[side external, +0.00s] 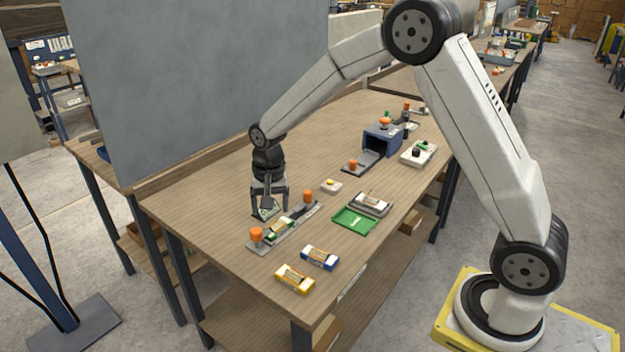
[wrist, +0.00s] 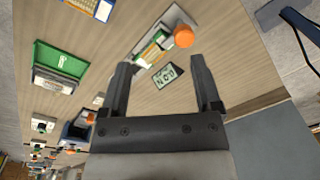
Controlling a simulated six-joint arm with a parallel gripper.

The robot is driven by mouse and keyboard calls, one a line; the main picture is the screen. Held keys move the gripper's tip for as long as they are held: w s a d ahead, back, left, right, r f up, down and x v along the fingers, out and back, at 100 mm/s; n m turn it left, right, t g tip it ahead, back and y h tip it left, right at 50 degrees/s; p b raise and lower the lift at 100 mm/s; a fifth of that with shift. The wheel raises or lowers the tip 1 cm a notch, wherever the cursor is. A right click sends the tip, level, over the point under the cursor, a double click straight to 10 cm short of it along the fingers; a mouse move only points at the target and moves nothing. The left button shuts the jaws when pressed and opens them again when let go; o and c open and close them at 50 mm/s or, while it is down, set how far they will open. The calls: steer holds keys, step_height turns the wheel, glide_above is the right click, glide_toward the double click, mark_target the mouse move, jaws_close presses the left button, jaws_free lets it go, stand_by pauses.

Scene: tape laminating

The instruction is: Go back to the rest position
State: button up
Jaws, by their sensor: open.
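My gripper (side external: 268,207) is open and points down over the table near its far left edge. A small white and dark green card (side external: 266,213) lies flat on the table under it. In the wrist view the card (wrist: 165,75) shows between the two open fingers (wrist: 162,66), with no finger visibly closed on it. A green and pale piece (side external: 280,228) sits on the fixture.
A green tray (side external: 352,222) and a grey device (side external: 371,203) stand right of the fixture. Blue (side external: 319,257) and yellow (side external: 295,279) blocks lie near the front. A blue box machine (side external: 382,139) stands farther back. A tall grey panel (side external: 200,80) rises behind the table.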

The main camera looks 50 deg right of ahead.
steer(key=s+r+n+t, duration=0.1)
steer(key=s+n, duration=0.7)
steer(key=s, duration=1.1)
steer(key=shift+s+r+t, duration=0.2)
steer(key=shift+s+t, duration=0.2)
steer(key=shift+d, duration=0.1)
